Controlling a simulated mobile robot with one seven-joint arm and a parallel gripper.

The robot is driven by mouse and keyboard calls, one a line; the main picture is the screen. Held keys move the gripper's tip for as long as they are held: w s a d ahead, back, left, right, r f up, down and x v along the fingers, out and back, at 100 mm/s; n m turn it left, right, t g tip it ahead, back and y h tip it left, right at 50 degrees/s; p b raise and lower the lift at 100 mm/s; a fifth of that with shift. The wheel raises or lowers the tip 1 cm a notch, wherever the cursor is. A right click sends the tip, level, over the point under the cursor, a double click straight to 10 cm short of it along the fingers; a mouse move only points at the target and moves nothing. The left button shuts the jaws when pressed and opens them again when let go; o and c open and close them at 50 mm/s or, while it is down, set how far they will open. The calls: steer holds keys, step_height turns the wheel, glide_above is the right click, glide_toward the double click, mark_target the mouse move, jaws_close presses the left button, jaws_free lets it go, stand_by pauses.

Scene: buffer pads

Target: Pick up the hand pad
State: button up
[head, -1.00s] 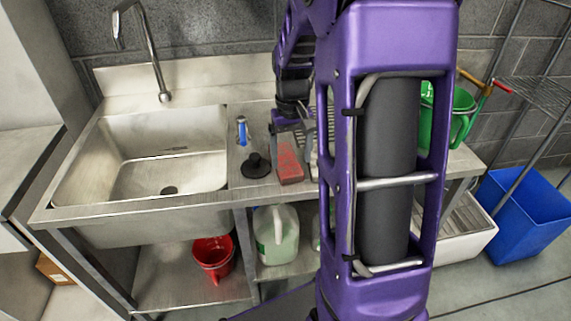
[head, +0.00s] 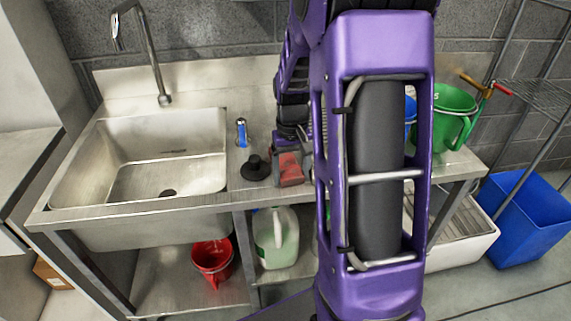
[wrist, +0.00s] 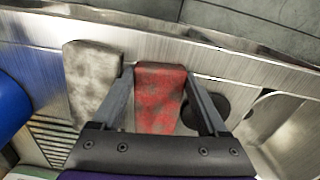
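A red, worn-looking pad (wrist: 160,97) lies on the steel counter and also shows in the head view (head: 290,172). A mottled grey-white pad (wrist: 92,85) lies to its left in the wrist view. My gripper (wrist: 159,73) is open, with one finger on each side of the red pad. The fingertips are close to the pad's far end; I cannot tell whether they touch it. In the head view my gripper (head: 288,150) is low over the red pad and partly covers it. My arm hides the grey pad there.
A green bucket (head: 450,115) stands on the counter's right end. The wall is close behind. A blue item (wrist: 12,105) is at the wrist view's left edge.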

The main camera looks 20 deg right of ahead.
steer(key=shift+c, duration=0.8)
step_height(320, 180, up, 10)
steer(key=p, duration=0.2)
stand_by(0.7)
